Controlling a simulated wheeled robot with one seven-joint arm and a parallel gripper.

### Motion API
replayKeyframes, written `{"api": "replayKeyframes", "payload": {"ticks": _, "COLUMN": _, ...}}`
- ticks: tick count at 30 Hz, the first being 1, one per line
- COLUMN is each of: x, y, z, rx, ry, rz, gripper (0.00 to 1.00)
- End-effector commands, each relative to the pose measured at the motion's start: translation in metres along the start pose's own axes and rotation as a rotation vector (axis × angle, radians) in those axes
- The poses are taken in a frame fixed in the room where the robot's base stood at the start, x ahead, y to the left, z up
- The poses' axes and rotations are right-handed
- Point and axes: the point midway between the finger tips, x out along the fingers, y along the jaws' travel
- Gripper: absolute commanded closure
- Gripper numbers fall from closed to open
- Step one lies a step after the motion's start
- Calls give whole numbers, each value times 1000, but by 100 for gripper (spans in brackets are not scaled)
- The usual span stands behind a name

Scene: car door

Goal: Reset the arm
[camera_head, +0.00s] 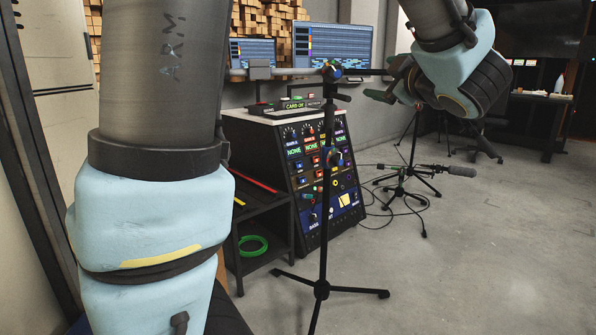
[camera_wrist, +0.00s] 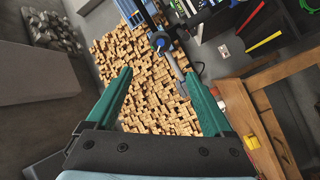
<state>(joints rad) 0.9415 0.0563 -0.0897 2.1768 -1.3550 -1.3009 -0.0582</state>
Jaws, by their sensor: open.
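My arm (camera_head: 150,75) rises out of the top of the head view as a grey tube with pale blue joints. Its far end comes back down at the upper right. My gripper (camera_head: 379,94) is there, its green fingers pointing left. In the wrist view my gripper (camera_wrist: 158,75) shows two green fingers spread apart, with nothing held between them. The room appears tilted behind them.
A black microphone stand (camera_head: 323,230) stands ahead, its boom appearing close to my fingers; the gap is unclear. A control console (camera_head: 325,180) and a low shelf (camera_head: 262,215) stand behind it. A second stand (camera_head: 408,185) is farther right.

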Motion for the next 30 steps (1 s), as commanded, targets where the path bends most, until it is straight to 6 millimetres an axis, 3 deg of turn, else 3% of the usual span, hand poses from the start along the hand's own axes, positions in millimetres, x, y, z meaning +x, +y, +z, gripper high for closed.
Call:
{"api": "replayKeyframes", "payload": {"ticks": 11, "x": 36, "y": -18, "z": 20, "rx": 119, "ry": -157, "rz": 58, "gripper": 14}}
{"api": "replayKeyframes", "payload": {"ticks": 17, "x": 58, "y": -51, "z": 39, "rx": 253, "ry": -323, "rz": 78, "gripper": 14}}
{"api": "replayKeyframes", "payload": {"ticks": 20, "x": 67, "y": -84, "z": 49, "rx": 358, "ry": -449, "rz": 69, "gripper": 14}}
{"api": "replayKeyframes", "payload": {"ticks": 23, "x": 68, "y": -139, "z": 57, "rx": 495, "ry": -621, "rz": 28, "gripper": 14}}
{"api": "replayKeyframes", "payload": {"ticks": 27, "x": 47, "y": -232, "z": 52, "rx": 688, "ry": -893, "rz": -87, "gripper": 14}}
{"api": "replayKeyframes", "payload": {"ticks": 30, "x": 22, "y": -288, "z": 39, "rx": 787, "ry": -1056, "rz": -177, "gripper": 14}}
